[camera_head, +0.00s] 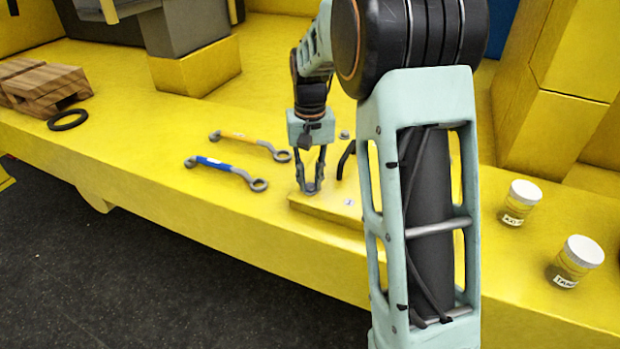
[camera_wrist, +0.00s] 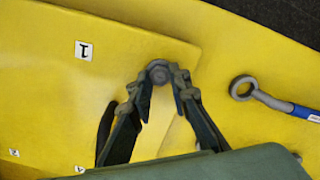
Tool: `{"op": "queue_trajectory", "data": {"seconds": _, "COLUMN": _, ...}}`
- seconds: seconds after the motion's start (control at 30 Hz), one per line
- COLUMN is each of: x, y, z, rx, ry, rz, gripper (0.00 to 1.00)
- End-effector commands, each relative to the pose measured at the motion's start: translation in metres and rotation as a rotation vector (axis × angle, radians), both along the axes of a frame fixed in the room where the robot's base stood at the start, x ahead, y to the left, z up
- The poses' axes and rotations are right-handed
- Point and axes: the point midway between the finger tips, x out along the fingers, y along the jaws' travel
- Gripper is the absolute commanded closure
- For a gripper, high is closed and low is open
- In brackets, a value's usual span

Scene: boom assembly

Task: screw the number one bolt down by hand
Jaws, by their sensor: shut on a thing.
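The number one bolt (camera_wrist: 158,73) shows its grey round head at the corner of a raised yellow plate (camera_wrist: 120,60), near a white label "1" (camera_wrist: 84,50). My gripper (camera_wrist: 161,76) is shut on the bolt head, with a fingertip on each side of it. In the head view my gripper (camera_head: 311,190) points down at the left end of the plate (camera_head: 328,210), and its fingers hide the bolt. How deep the bolt sits cannot be told.
A blue-handled wrench (camera_head: 225,170) and a yellow-handled wrench (camera_head: 250,140) lie left of the plate. A black curved handle (camera_head: 345,160) rises close to the gripper's right. Two white-lidred jars (camera_head: 521,200) stand at the right. A black ring (camera_head: 68,119) lies far left.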

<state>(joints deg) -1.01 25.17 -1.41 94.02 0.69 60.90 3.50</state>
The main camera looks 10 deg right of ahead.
Motion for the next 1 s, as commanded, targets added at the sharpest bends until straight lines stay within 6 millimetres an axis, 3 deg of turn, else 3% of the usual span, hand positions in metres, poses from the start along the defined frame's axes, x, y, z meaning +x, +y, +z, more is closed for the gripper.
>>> {"op": "queue_trajectory", "data": {"seconds": 0.1, "x": 0.002, "y": 0.000, "z": 0.003, "rx": 0.000, "ry": -0.007, "rz": 0.001, "gripper": 1.00}}
{"op": "queue_trajectory", "data": {"seconds": 0.13, "x": 0.002, "y": 0.000, "z": 0.003, "rx": 0.000, "ry": -0.007, "rz": 0.001, "gripper": 0.81}}
{"op": "queue_trajectory", "data": {"seconds": 0.3, "x": 0.001, "y": 0.000, "z": 0.002, "rx": 0.000, "ry": -0.005, "rz": 0.002, "gripper": 0.65}}
{"op": "queue_trajectory", "data": {"seconds": 0.67, "x": 0.001, "y": 0.000, "z": 0.009, "rx": 0.000, "ry": -0.004, "rz": 0.002, "gripper": 0.65}}
{"op": "queue_trajectory", "data": {"seconds": 1.0, "x": 0.002, "y": 0.000, "z": 0.076, "rx": 0.000, "ry": -0.007, "rz": 0.001, "gripper": 0.65}}
